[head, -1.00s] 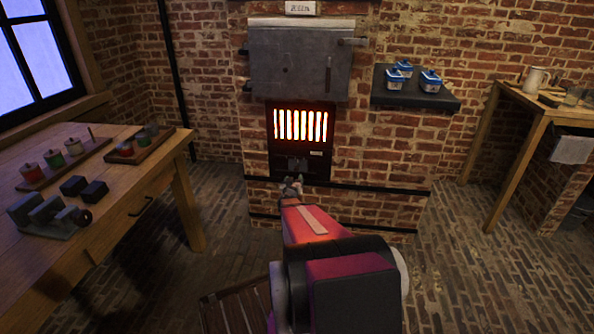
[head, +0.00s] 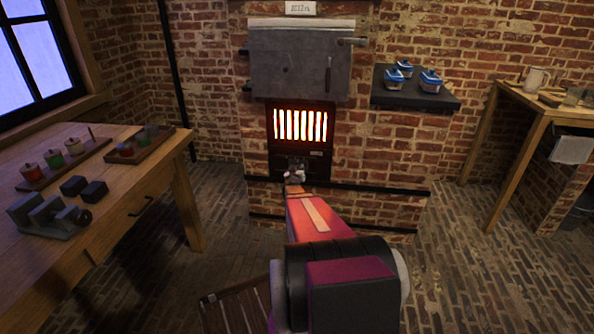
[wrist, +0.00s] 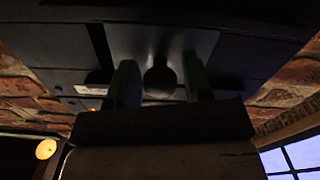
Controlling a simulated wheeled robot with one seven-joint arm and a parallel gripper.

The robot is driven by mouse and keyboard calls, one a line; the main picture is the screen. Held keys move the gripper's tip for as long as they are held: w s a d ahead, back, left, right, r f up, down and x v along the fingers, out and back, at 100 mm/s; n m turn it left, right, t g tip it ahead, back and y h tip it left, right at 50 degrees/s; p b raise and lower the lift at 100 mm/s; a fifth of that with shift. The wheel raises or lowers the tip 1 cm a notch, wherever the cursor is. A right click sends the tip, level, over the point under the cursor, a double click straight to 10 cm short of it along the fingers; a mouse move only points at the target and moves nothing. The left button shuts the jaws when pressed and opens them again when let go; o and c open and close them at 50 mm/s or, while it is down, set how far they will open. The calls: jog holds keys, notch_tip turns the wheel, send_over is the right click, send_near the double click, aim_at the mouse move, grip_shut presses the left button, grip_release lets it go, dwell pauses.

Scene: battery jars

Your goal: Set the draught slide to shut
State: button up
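The draught slide is the dark plate with a round knob below the glowing grate (head: 300,125) of the kiln. In the wrist view its dark knob (wrist: 160,78) stands between the two fingers of my gripper (wrist: 162,84). The fingers are apart, one on each side of the knob, with a narrow gap showing on the right; contact on the left is unclear. In the head view my gripper (head: 295,178) is right at the front of the slide and hides much of it. Whether the slide stands open or shut is hard to tell.
The grey kiln door (head: 300,65) is above the grate. A dark shelf (head: 415,103) with blue-and-white jars is to the right. A wooden table (head: 115,205) with jars and blocks stands left, and another table (head: 520,105) right.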

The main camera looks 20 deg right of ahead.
grip_shut()
jog(key=shift+s+d, duration=0.5)
jog(key=shift+d, duration=0.25)
jog(key=shift+s+d, duration=0.5)
jog(key=shift+d, duration=0.2)
jog(key=shift+o, duration=1.8)
grip_release()
jog(key=shift+s+d, duration=0.1)
send_near(305, 166)
jog(key=v, duration=0.3)
jog(key=shift+s+f, duration=0.1)
jog(key=shift+s, duration=0.2)
